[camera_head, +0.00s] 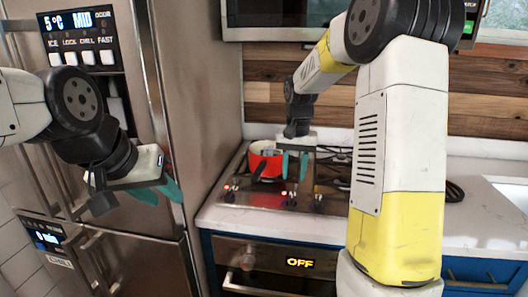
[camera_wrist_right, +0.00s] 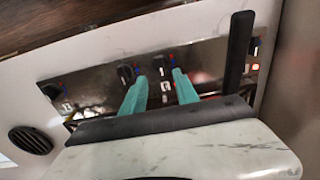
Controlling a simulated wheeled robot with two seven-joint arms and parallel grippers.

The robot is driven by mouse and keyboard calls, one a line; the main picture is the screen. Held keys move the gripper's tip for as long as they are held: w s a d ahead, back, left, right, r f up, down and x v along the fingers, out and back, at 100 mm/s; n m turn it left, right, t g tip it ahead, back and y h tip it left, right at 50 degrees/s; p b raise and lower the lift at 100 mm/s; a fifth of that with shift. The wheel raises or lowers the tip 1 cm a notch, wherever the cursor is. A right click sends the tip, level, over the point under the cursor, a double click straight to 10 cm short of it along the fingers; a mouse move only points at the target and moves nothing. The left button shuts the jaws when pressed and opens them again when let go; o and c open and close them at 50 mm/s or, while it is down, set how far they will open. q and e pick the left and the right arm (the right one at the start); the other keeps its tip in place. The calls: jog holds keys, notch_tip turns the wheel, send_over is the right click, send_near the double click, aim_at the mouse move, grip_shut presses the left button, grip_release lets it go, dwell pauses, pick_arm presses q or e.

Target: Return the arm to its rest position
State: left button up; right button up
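My right arm reaches over the cooktop (camera_head: 235,193) in the head view. My right gripper (camera_head: 294,176) points down above the front part of the cooktop, right of a red pot (camera_head: 257,160). The right wrist view shows its two teal fingers (camera_wrist_right: 160,78) apart with nothing between them, over the strip of knobs and lights. My left gripper (camera_head: 160,192) is in front of the steel fridge at the left. Its teal fingers are seen at an angle, and their gap is unclear. No object shows in it.
The steel fridge (camera_head: 205,60) stands at the left, close to my left arm. An oven (camera_head: 275,270) with an OFF display is below the cooktop. White counter (camera_head: 480,215) extends to the right, toward a sink edge. A microwave (camera_head: 280,33) hangs above.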

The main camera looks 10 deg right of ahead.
jog(key=s+a+r+n+t+y, duration=0.1)
jog(key=s+r, duration=0.4)
jog(key=s, duration=0.7)
jog(key=s+a+r+n+t+y, duration=0.1)
jog(key=s+r+t, duration=0.3)
jog(key=s, duration=0.7)
jog(key=shift+s+r+n+t, duration=0.4)
jog(key=shift+r+n, duration=0.3)
jog(key=shift+n, duration=0.2)
